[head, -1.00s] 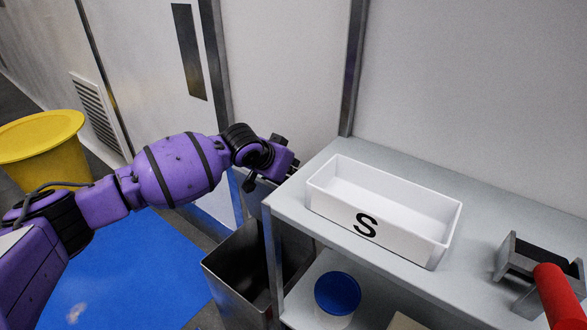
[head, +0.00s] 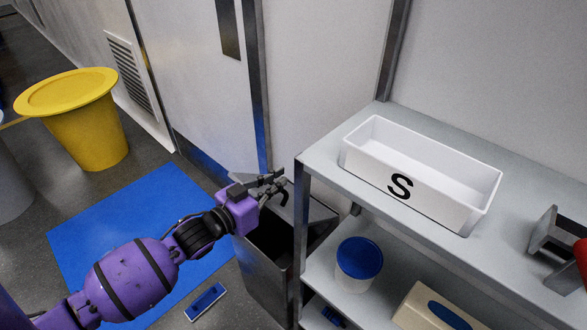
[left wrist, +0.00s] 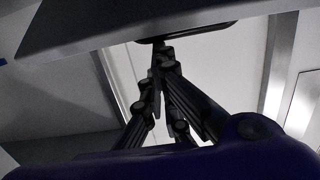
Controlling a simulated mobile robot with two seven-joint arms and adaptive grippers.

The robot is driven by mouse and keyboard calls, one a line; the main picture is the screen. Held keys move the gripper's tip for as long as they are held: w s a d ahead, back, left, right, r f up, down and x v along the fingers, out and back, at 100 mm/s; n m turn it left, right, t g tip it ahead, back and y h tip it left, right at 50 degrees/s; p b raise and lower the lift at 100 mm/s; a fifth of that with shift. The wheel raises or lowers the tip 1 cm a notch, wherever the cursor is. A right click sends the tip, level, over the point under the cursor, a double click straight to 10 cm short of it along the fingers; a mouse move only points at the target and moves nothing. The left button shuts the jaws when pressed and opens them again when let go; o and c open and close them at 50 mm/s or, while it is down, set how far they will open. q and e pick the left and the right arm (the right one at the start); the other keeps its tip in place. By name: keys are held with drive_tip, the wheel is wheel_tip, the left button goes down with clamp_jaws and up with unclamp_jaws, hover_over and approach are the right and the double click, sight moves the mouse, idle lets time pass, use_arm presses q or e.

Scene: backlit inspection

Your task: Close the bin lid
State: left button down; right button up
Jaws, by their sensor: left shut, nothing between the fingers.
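The grey metal bin (head: 262,283) stands on the floor against the left end of the shelf unit, its dark mouth open. Its grey lid (head: 296,207) is raised at the back, partly hidden by my left gripper. My left gripper (head: 281,185) is shut and empty, above the bin's mouth at the lid. In the left wrist view, the fingers (left wrist: 157,62) are together, just below a grey panel (left wrist: 130,25) that looks like the lid. I cannot tell whether they touch it. My right gripper is not in view.
The shelf unit (head: 330,180) holds a white tray marked S (head: 440,205) on top. A blue-lidded tub (head: 358,268) and a beige box (head: 430,310) are below. A yellow bin (head: 85,130) and blue mat (head: 120,230) are at left. A small blue-and-white object (head: 206,300) lies on the floor.

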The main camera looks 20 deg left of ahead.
sight(268, 206)
use_arm(q)
drive_tip(key=shift+t, duration=0.9)
drive_tip(key=s+f+b, duration=0.1)
drive_tip(key=f+b, duration=0.1)
drive_tip(key=s+a+f+b, duration=0.1)
drive_tip(key=s+f, duration=0.1)
drive_tip(key=shift+s+a+f+b, duration=0.15)
drive_tip(key=shift+f+b, duration=0.2)
drive_tip(key=shift+f, duration=0.05)
drive_tip(key=s+a+f+t+h+b, duration=0.2)
drive_tip(key=s+f+b, duration=0.3)
drive_tip(key=f+b, duration=0.4)
drive_tip(key=shift+s+f+t+b, duration=0.25)
drive_tip(key=shift+f+t+b, duration=0.15)
drive_tip(key=shift+t+b, duration=0.55)
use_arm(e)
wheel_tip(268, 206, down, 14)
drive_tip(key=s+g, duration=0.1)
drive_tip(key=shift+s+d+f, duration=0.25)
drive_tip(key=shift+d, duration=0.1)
